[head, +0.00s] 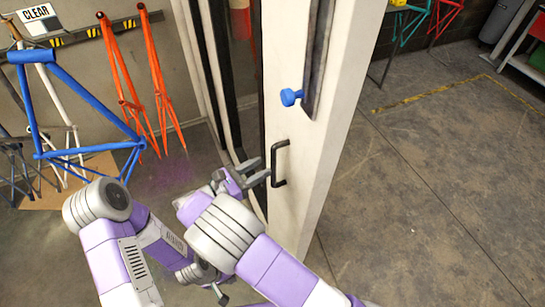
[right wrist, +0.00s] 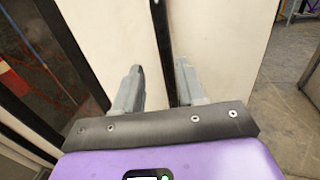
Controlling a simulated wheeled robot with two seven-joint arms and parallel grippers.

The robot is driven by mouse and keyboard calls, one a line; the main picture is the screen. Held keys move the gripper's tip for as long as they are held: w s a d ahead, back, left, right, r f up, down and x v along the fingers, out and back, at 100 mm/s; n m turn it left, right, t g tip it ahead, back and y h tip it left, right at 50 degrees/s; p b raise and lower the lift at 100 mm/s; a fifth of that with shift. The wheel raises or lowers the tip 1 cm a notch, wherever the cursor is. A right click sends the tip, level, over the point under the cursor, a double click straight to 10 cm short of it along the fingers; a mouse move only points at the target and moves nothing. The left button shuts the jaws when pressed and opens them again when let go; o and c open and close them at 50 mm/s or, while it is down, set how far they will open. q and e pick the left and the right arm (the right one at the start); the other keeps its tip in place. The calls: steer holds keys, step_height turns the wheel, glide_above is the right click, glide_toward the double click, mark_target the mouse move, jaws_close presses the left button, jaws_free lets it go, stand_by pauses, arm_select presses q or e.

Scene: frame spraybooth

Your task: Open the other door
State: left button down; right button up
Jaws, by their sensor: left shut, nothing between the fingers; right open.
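A white door (head: 336,110) with a dark window strip stands in the middle of the head view. A black bar handle (head: 281,163) is fixed on it, below a blue knob (head: 290,97). My right gripper (head: 258,172) is open just left of the handle. In the right wrist view the open fingers (right wrist: 158,88) point at the white panel, and the dark handle (right wrist: 160,35) shows between and beyond them. I cannot tell whether they touch it. My left gripper (head: 220,294) is low in the head view, shut and empty, partly hidden by my arm.
Blue (head: 85,110) and orange (head: 130,85) bicycle frames hang at the left wall, under a CLEAR sign (head: 38,12). Open concrete floor (head: 430,190) lies right of the door. Colored frames and a bench stand at the far right.

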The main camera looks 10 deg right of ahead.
mark_target(274, 162)
steer(key=x, duration=0.5)
steer(key=shift+s+d+r+p, duration=0.1)
steer(key=shift+s+d+p, duration=0.15)
steer(key=shift+p, duration=0.1)
steer(key=shift+s, duration=0.1)
steer(key=shift+s+r, duration=0.1)
steer(key=shift+a, duration=0.1)
jaws_close()
